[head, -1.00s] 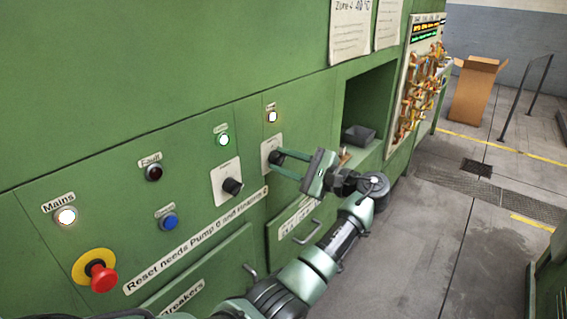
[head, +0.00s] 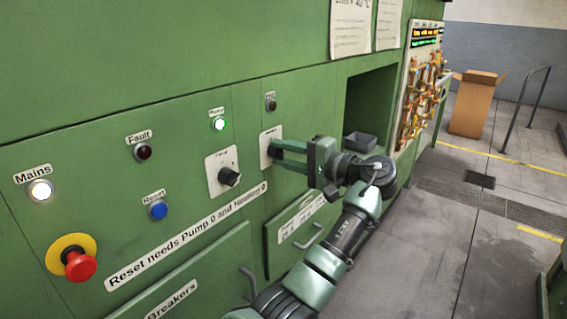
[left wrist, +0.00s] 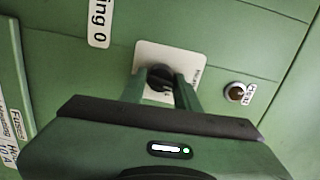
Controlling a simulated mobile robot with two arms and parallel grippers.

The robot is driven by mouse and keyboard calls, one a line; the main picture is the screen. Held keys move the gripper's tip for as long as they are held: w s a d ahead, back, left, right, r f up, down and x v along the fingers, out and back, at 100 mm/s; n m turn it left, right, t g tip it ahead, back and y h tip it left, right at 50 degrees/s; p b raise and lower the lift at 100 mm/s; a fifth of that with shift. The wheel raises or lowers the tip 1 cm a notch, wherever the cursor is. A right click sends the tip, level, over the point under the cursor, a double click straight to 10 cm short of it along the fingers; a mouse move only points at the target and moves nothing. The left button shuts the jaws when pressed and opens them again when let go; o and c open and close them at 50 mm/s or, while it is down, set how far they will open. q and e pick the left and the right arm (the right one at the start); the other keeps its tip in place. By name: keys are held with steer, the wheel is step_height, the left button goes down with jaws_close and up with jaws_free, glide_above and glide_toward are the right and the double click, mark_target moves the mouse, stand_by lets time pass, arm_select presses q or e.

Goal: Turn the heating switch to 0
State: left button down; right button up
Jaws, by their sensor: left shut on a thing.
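The heating switch is a black rotary knob (left wrist: 159,76) on a white plate (head: 269,135). The plate's print is too small to read. My left gripper (head: 277,151) reaches it from the right, its two green fingers shut on the knob. The left wrist view shows the fingers (left wrist: 161,88) on either side of the knob, hiding part of it and its exact pointer angle. The lamp (head: 270,103) above this switch is dark; it also shows dark in the left wrist view (left wrist: 236,91). My right gripper is not in view.
Left of the held switch is the pump switch (head: 229,178), with a lit green lamp (head: 219,124) above. Further left are the blue reset button (head: 158,210), dark fault lamp (head: 143,152), lit mains lamp (head: 40,191) and red emergency stop (head: 80,266). A recess holds a dark bin (head: 360,141).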

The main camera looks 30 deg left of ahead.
arm_select(q)
steer(key=shift+r+n+b, duration=0.1)
steer(key=shift+n+b, duration=0.55)
steer(key=shift+n, duration=0.25)
steer(key=c, duration=1.1)
jaws_free()
steer(key=shift+o, duration=0.2)
steer(key=d+b, duration=0.1)
steer(key=d, duration=0.7)
steer(key=shift+s+r, duration=0.15)
steer(key=shift+r, duration=0.05)
